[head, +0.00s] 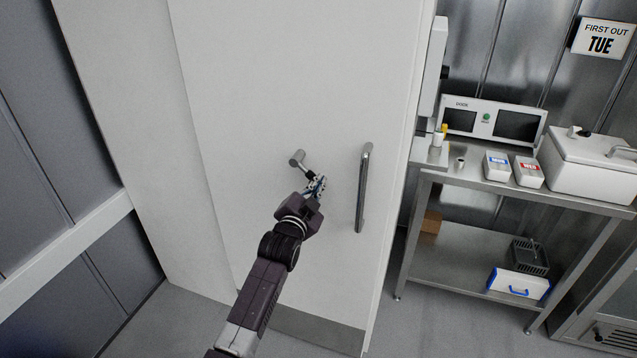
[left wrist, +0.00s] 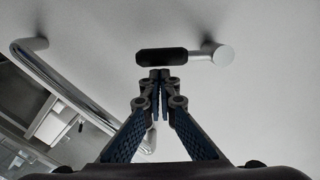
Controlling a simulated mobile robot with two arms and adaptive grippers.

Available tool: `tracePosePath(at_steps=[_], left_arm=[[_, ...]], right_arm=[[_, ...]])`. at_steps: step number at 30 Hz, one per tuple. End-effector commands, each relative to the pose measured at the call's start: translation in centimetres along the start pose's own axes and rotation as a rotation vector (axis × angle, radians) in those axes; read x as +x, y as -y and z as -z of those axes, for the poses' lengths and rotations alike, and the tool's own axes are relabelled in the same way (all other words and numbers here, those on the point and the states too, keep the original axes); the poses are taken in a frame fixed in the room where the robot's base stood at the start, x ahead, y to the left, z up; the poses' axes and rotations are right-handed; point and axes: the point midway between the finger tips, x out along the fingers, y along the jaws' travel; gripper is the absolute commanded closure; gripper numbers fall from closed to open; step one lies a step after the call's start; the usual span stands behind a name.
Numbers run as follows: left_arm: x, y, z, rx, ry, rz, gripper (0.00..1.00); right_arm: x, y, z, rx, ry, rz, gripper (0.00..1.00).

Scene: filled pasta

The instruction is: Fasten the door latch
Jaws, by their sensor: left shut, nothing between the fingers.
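The white door (head: 260,90) fills the middle of the head view, with a metal kick plate along its bottom. The latch lever (head: 302,166) has a round silver hub and a dark grip that slants down to the right toward my gripper. It also shows in the left wrist view (left wrist: 165,56), just beyond the fingertips. My left gripper (head: 318,185) is shut and empty at the lever's dark end; I cannot tell whether it touches it. In the left wrist view its blue-padded fingers (left wrist: 160,75) meet at the tips. My right gripper is not in view.
A vertical silver pull handle (head: 363,190) stands on the door just right of my left gripper. A steel table (head: 420,262) at the right holds a white device (head: 490,122), labelled tubs (head: 497,165) and a white box (head: 590,165). Floor shows between door and table.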

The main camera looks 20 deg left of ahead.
Motion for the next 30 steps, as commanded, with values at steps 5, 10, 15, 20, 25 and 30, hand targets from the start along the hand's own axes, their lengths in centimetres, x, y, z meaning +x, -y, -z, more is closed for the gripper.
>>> tracePosePath(at_steps=[5,10,15,20,25,30], left_arm=[[0.0,-0.1,-0.3,0.022,0.001,0.001,1.00],[0.0,-0.2,-0.5,0.054,0.001,0.002,1.00],[0.0,-0.3,-0.7,0.077,0.001,0.002,1.00],[0.1,-0.4,-1.1,0.114,0.001,0.004,1.00],[0.1,-0.5,-1.8,0.195,0.001,0.009,1.00],[0.1,-0.6,-3.1,0.333,0.001,0.016,1.00]], right_arm=[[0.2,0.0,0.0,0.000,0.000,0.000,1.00],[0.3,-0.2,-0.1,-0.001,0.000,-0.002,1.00],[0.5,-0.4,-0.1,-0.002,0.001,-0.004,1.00],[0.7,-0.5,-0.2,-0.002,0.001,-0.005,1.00],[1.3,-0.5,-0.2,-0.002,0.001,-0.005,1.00],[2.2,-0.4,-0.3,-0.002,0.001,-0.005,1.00]])
